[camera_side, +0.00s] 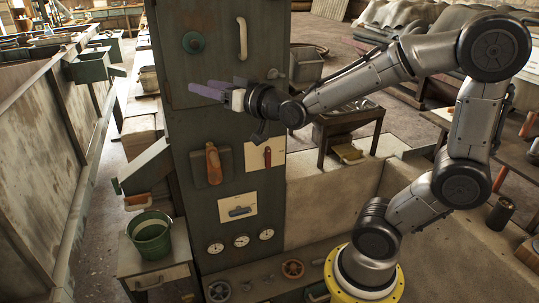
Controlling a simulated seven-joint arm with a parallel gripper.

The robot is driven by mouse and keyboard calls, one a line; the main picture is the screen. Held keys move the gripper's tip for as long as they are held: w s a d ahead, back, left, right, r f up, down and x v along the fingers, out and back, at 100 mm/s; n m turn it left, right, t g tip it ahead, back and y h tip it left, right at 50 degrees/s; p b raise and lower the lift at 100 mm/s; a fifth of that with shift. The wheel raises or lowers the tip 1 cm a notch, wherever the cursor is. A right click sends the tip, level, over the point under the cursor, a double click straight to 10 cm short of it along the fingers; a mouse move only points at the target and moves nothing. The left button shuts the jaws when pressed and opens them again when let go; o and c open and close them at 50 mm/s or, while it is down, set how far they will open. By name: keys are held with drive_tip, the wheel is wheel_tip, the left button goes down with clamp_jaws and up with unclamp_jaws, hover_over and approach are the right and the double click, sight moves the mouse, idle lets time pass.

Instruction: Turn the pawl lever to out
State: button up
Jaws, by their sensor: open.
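My gripper (208,91), with purple fingers, is in front of the upper part of a tall dark green cabinet (185,125). It points left and appears empty. On the cabinet below it are an orange-brown lever (213,163) on a dark plate and a small red lever (267,156), roughly upright, on a white plate. Lower down, a blue-grey handle (240,211) lies roughly level on another white plate. I cannot tell which of these is the pawl lever, and no plate markings are readable. My gripper is apart from all of them.
Several gauges (240,240) and handwheels (292,269) sit low. A green bucket (151,236) stands on a side cabinet at left. A small table (350,130) stands behind my arm.

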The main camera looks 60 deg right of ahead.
drive_tip(key=w+d+f+m+h, duration=0.2)
drive_tip(key=w+d+f+h, duration=0.15)
drive_tip(key=d+f, duration=0.3)
drive_tip(key=m+g+h, duration=0.3)
drive_tip(key=g+h, duration=0.2)
drive_tip(key=h, duration=0.1)
approach(269, 153)
drive_tip(key=x, duration=0.9)
drive_tip(key=shift+w+d, duration=0.15)
clamp_jaws()
